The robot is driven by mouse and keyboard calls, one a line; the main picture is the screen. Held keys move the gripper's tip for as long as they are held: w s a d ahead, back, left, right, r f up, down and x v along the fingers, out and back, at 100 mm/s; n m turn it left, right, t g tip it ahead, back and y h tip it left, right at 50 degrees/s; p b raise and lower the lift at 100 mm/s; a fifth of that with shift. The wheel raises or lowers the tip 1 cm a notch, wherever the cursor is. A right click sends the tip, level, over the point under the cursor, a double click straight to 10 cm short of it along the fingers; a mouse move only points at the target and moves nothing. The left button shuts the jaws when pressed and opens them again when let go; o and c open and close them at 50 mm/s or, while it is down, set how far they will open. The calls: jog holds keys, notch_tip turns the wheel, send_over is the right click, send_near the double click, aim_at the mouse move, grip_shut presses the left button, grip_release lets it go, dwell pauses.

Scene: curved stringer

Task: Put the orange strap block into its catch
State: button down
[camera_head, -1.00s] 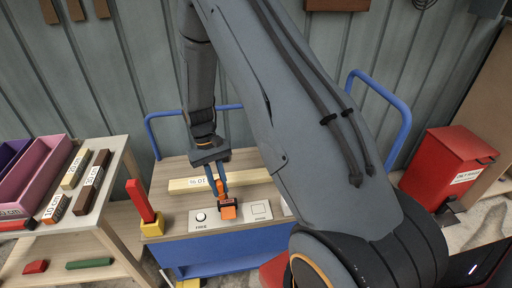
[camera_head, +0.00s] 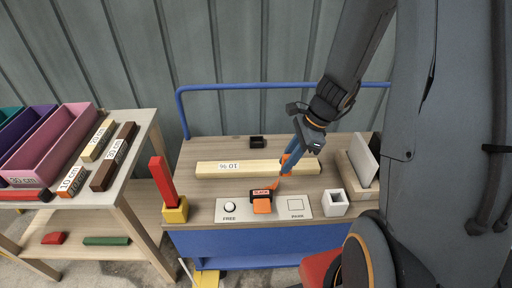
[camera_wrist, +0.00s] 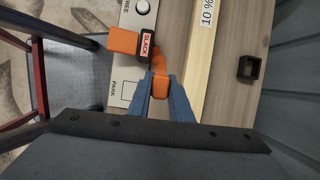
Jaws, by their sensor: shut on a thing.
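My gripper (camera_head: 286,170) has blue fingers shut on the orange strap block (camera_wrist: 159,88), over the bench to the right of the SLACK unit. In the wrist view my gripper (camera_wrist: 162,84) has the block between its fingertips. An orange strap (camera_wrist: 156,62) runs from the block to the black SLACK unit (camera_head: 262,192), which has an orange body (camera_head: 263,206) at its front. A small black open-topped holder (camera_head: 257,142), perhaps the catch, stands at the back of the bench. It also shows at right in the wrist view (camera_wrist: 249,67).
A pale bar marked with a percentage (camera_head: 225,168) lies across the bench between the panel (camera_head: 237,207) and the black holder. A white open box (camera_head: 335,203) stands right of the panel. A yellow base with a red post (camera_head: 175,212) stands left. A blue rail (camera_head: 230,86) runs behind.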

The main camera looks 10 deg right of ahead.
jog(key=shift+w+f+t+b, duration=0.25)
jog(key=shift+w+t+b, duration=0.15)
jog(key=shift+b, duration=0.15)
jog(key=w+a+f+t, duration=0.1)
jog(key=w, duration=0.6)
jog(key=w+a+f+t+b, duration=0.1)
jog(key=w, duration=0.6)
jog(key=w+f+t, duration=0.1)
jog(key=w+f, duration=0.1)
jog(key=w, duration=0.5)
jog(key=shift+a+n+y, duration=0.3)
jog(key=shift+a, duration=0.1)
jog(key=shift+w+a+f, duration=0.1)
jog(key=shift+w+f, duration=0.1)
jog(key=shift+f, duration=0.5)
jog(key=shift+w+f, duration=0.2)
jog(key=shift+f, duration=0.45)
jog(key=shift+w+f, duration=0.15)
jog(key=shift+w, duration=0.1)
jog(key=shift+w+a+g+p, duration=0.15)
jog(key=shift+w+g+p, duration=0.25)
jog(key=shift+g+p, duration=0.45)
jog(key=shift+w+r+m+g+h+p, duration=0.2)
jog(key=shift+w+m+g+h+p, duration=0.25)
jog(key=shift+g, duration=0.6)
jog(key=shift+f, duration=0.3)
